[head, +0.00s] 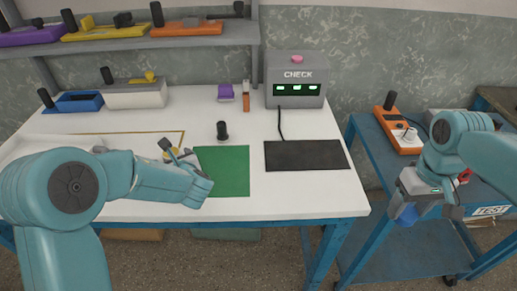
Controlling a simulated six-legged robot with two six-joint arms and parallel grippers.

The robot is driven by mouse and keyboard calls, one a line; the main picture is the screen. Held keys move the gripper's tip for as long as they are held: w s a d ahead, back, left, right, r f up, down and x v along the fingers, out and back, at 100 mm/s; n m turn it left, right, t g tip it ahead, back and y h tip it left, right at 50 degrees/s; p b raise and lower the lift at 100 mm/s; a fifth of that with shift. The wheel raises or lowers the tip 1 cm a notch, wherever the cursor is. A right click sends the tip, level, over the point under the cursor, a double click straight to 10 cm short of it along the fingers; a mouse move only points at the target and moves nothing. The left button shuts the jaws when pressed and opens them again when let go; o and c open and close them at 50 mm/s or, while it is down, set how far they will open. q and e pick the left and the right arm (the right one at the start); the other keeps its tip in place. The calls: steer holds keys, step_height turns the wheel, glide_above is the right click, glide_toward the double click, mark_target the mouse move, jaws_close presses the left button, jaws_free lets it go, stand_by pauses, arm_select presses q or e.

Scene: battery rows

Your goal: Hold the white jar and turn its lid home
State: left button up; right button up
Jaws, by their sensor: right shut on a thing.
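My left gripper (182,158) is over the white table, at the left edge of the green mat (222,172). My own arm covers much of it, and I cannot tell whether its jaws hold anything. I cannot make out whether this is a lid. I cannot pick out the white jar for certain.
A black upright cylinder (222,131) stands behind the green mat. A black pad (306,155) lies right of it, before the grey CHECK box (296,94). An orange unit (399,133) sits on the blue cart (370,150). The table's front right is clear.

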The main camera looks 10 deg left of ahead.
steer(key=shift+s+d, duration=0.1)
arm_select(q)
steer(key=shift+w, duration=0.1)
steer(key=shift+c, duration=1.2)
steer(key=c, duration=0.9)
steer(key=shift+o, duration=0.2)
steer(key=shift+r, duration=0.1)
